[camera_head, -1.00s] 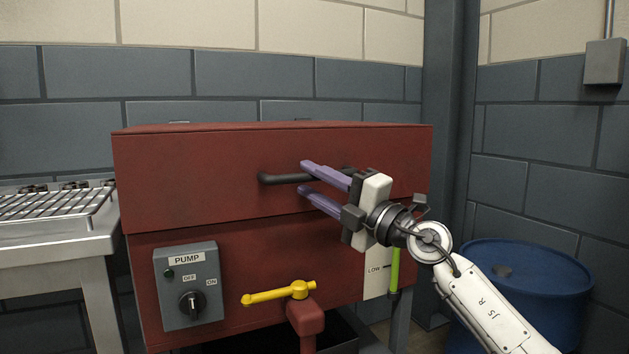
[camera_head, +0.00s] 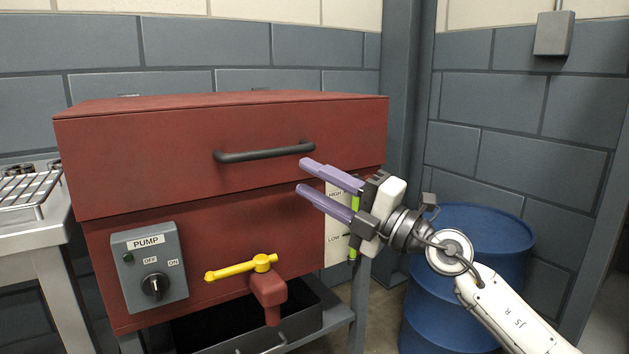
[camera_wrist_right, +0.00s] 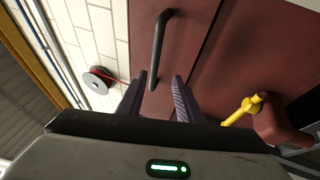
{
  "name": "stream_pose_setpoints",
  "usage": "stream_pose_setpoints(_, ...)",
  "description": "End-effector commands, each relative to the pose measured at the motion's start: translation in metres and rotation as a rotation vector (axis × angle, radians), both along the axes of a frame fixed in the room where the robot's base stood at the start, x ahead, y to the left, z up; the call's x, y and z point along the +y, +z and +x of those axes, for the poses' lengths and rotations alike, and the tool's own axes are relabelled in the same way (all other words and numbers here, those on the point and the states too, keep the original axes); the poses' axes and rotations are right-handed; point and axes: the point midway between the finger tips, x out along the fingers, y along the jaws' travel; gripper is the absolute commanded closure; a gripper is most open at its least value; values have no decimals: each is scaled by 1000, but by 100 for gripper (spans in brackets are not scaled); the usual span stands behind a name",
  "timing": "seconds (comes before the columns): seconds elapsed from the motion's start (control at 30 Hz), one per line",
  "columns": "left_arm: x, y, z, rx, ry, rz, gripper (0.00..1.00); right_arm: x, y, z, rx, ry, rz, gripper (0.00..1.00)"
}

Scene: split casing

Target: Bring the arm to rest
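My right gripper (camera_head: 303,176) is open and empty, with its two purple fingers apart. It hangs in front of the red casing, below and right of the black bar handle (camera_head: 264,152). In the right wrist view the fingers (camera_wrist_right: 160,85) point toward the casing, with the handle (camera_wrist_right: 160,48) beyond them and nothing between them. The casing's upper part (camera_head: 150,160) sits on the lower part (camera_head: 215,240), with a seam between them. My left gripper does not show.
A pump switch box (camera_head: 150,270), a yellow-handled valve (camera_head: 242,267) and a level gauge (camera_head: 338,240) are on the casing front. A black tray (camera_head: 300,318) sits below. A blue drum (camera_head: 465,280) stands at the right, behind my right arm. A wire rack (camera_head: 30,190) is at the left.

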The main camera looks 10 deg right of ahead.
Motion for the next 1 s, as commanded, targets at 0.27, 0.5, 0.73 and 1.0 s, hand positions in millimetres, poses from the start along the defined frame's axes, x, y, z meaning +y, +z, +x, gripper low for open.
stream_pose_setpoints(0.27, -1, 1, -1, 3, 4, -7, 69, 5, -11, -7, 25, 14, 79, 67)
stream_pose_setpoints(0.5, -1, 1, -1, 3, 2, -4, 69, -13, -84, -41, 260, -65, 580, 67)
stream_pose_setpoints(0.73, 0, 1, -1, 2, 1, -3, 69, -51, -236, -89, 736, -360, 978, 67)
stream_pose_setpoints(1.0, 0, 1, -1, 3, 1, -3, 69, -36, -391, -212, 1346, -631, 1124, 67)
